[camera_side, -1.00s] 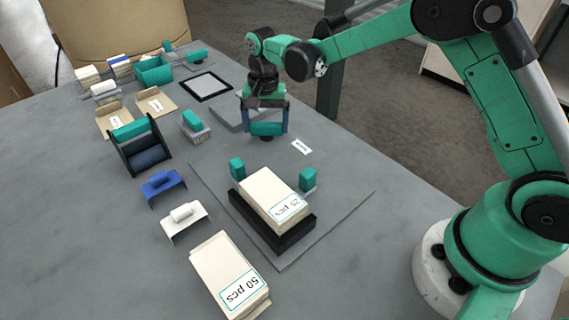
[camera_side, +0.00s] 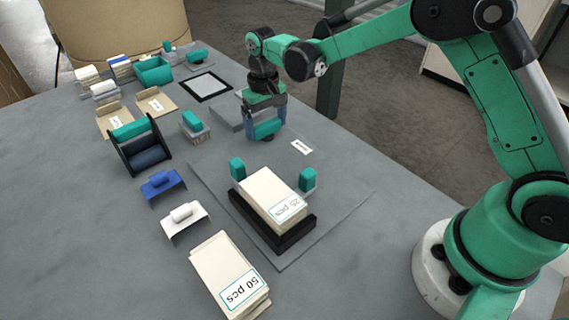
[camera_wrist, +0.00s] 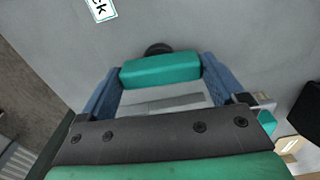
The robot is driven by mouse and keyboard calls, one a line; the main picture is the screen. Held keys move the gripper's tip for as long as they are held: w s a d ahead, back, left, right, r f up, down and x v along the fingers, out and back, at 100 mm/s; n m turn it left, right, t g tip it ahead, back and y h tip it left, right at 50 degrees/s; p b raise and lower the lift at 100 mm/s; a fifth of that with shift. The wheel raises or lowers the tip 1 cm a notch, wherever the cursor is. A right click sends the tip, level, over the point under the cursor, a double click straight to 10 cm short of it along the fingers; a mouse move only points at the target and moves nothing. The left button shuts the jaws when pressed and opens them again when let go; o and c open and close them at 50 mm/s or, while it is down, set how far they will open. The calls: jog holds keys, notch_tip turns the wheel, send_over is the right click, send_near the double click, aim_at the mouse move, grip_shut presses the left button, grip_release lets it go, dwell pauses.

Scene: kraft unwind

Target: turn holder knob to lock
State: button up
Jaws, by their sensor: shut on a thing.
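The knob sits slantwise in the side view. A white label (camera_side: 302,147) lies near it; its ending "ck" shows in the wrist view (camera_wrist: 100,8). The knob's underside is hidden.
A grey block (camera_side: 226,117) stands left of my gripper. Nearer are two teal posts (camera_side: 307,180) and a "25 pcs" stack (camera_side: 270,196) on a black holder (camera_side: 286,242). A black-sided roll stand (camera_side: 137,146) and several small items fill the left side.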

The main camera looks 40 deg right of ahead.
aim_at(268, 124)
dwell(0.4)
jog(key=o, duration=1)
jog(key=shift+c, duration=0.2)
jog(key=shift+r, duration=2.85)
jog(key=shift+s+r, duration=0.2)
jog(key=shift+r, duration=0.15)
jog(key=s+d+r+t, duration=0.1)
jog(key=s+r+t, duration=0.1)
jog(key=s, duration=0.6)
jog(key=s+d+r+t, duration=0.2)
jog(key=s+t, duration=0.3)
jog(key=s, duration=0.3)
jog(key=shift+r+n, duration=0.4)
jog(key=shift+r, duration=0.1)
